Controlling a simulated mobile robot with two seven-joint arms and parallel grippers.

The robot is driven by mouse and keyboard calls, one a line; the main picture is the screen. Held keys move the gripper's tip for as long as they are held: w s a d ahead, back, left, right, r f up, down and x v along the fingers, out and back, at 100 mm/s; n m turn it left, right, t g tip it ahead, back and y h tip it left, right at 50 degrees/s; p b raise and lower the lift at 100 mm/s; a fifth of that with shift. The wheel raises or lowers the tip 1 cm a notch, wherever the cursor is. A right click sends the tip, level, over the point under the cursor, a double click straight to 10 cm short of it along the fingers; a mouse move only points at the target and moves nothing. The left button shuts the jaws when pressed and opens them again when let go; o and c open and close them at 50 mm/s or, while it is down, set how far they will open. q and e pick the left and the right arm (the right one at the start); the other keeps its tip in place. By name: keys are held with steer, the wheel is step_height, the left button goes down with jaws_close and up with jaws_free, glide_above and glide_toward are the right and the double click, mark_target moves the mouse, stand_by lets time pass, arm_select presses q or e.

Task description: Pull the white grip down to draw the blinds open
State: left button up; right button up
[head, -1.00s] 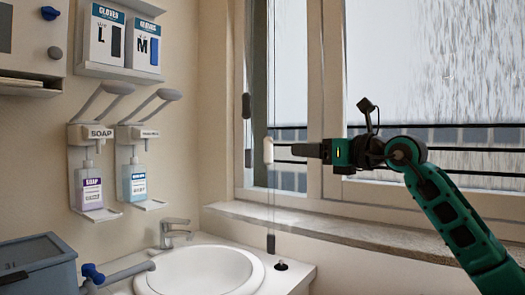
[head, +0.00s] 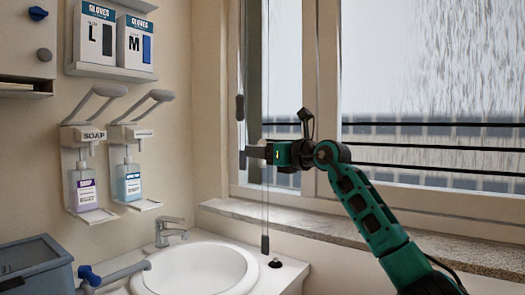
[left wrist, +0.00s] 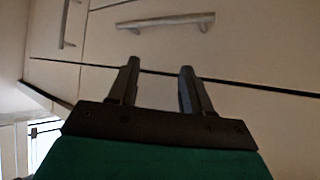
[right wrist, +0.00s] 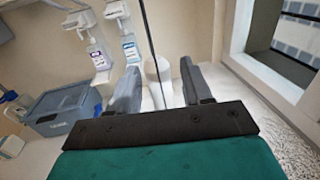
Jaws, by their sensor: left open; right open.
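My right gripper (head: 256,154) is open at the hanging blind cords in front of the window. In the head view its fingers cover the place of the white grip, which is mostly hidden there. In the right wrist view a white shape, apparently the white grip (right wrist: 158,72), shows between the two open fingers (right wrist: 160,88), with a thin dark cord crossing there. I cannot tell whether the fingers touch it. My left gripper (left wrist: 153,88) is open and empty in front of cabinet fronts, and is out of the head view.
A washbasin (head: 238,283) lies below the cords. Soap dispensers (head: 83,185) and glove boxes (head: 100,32) hang on the left wall. A grey bin (head: 36,268) stands at lower left. The stone sill (head: 290,222) runs below my right arm. A cabinet handle (left wrist: 166,22) lies beyond my left gripper.

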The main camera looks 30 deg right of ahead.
jaws_close()
stand_by(0.3)
steer(key=shift+w+f, duration=0.1)
